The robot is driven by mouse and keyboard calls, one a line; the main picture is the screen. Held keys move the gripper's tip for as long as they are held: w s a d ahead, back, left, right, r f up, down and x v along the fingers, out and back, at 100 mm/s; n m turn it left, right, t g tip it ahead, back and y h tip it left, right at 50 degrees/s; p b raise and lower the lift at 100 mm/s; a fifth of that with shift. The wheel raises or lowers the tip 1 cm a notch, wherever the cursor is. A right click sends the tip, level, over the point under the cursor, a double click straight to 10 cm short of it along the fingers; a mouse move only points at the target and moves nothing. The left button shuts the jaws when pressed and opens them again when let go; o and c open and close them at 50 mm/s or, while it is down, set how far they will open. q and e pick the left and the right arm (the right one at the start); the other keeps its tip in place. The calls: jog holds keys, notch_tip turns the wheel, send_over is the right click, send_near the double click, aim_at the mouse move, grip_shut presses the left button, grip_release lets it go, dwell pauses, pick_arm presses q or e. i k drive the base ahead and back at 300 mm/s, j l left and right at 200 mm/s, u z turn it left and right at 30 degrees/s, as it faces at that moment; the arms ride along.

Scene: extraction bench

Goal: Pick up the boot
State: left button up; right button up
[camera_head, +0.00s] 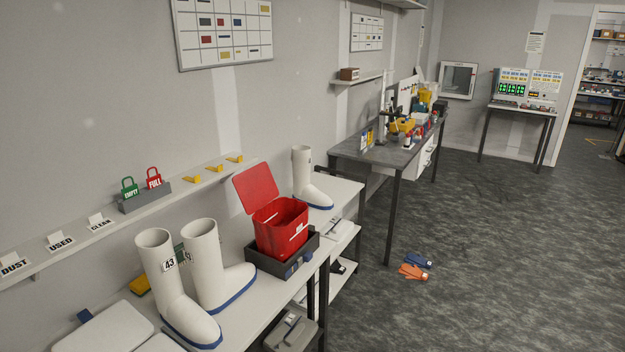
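Three white boots with blue soles stand upright on the white bench along the left wall. The nearest boot (172,285) carries a tag reading 43. A second boot (205,262) stands close beside it on the right, with a partly hidden dark green tag between the two. A third boot (304,178) stands apart, farther back on the bench behind the red box. Neither of my grippers is in view.
An open red box (279,229) sits in a dark tray (298,262) between the boots. A wall shelf (110,228) holds signs and padlocks. Gloves (413,272) lie on the floor. A grey workbench (392,150) stands beyond. The floor on the right (500,250) is clear.

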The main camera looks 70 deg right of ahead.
aim_at(301, 158)
jog(key=z, duration=2.4)
jog(key=i+j, duration=0.1)
jog(key=i, duration=0.55)
jog(key=i+j, duration=0.15)
jog(key=i, duration=0.55)
jog(key=i+l, duration=0.35)
jog(key=l, duration=0.2)
jog(key=i+l+z, duration=0.1)
jog(key=i+l, duration=0.3)
jog(key=l, duration=0.15)
jog(key=i+l, duration=0.35)
jog(key=l, duration=0.15)
jog(key=l+z, duration=0.05)
